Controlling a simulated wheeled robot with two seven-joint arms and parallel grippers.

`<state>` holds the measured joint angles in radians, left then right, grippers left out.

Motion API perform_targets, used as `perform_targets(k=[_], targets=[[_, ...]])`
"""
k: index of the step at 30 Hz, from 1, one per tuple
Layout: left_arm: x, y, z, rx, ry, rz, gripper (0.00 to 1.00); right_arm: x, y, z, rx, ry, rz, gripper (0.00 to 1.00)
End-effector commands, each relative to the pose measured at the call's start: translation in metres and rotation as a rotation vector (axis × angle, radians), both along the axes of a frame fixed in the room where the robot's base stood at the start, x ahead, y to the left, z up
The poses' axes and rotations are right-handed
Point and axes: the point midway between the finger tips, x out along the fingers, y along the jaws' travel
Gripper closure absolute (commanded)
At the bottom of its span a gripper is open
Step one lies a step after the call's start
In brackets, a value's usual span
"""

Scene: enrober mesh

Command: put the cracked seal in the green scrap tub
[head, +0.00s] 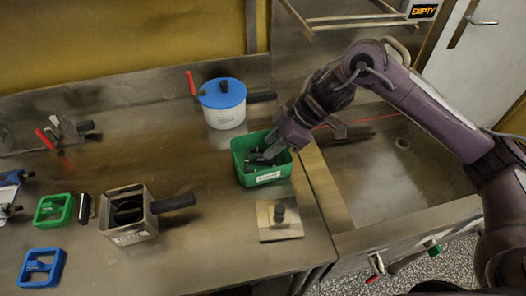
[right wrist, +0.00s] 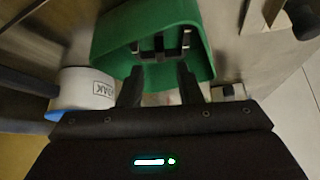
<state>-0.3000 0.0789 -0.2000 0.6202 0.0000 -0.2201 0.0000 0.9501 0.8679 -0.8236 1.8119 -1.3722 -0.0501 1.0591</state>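The green scrap tub (head: 247,180) stands on the steel bench near its right edge, with a white label on its front. My right gripper (head: 268,156) reaches down over the tub from the upper right. The tub also shows in the right wrist view (right wrist: 112,42), ahead of two black fingers (right wrist: 159,88) that stand apart with nothing visible between them. Dark pieces with metallic parts (right wrist: 160,45) lie inside the tub. I cannot tell whether the cracked seal is among them. My left gripper is not in view.
A white pot with a blue lid (head: 222,103) stands behind the tub. A square metal plate with a black knob (head: 279,220) lies in front. A steel box with a black handle (head: 130,215), a green frame (head: 53,210) and a blue frame (head: 41,267) are left. A sink basin (head: 385,180) is right.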

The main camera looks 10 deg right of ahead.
Motion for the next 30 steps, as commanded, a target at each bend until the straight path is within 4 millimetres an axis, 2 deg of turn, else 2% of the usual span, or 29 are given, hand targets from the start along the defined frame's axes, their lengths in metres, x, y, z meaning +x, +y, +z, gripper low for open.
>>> perform_targets(k=[6,10,30], targets=[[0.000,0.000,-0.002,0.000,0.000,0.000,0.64,-0.007,-0.024,0.037,-0.003,-0.003,-0.001,0.68],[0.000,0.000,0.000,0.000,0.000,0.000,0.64,-0.010,-0.031,0.049,-0.002,0.000,-0.001,0.68],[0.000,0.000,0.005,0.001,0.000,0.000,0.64,-0.011,-0.034,0.059,-0.001,0.001,-0.001,0.68]])
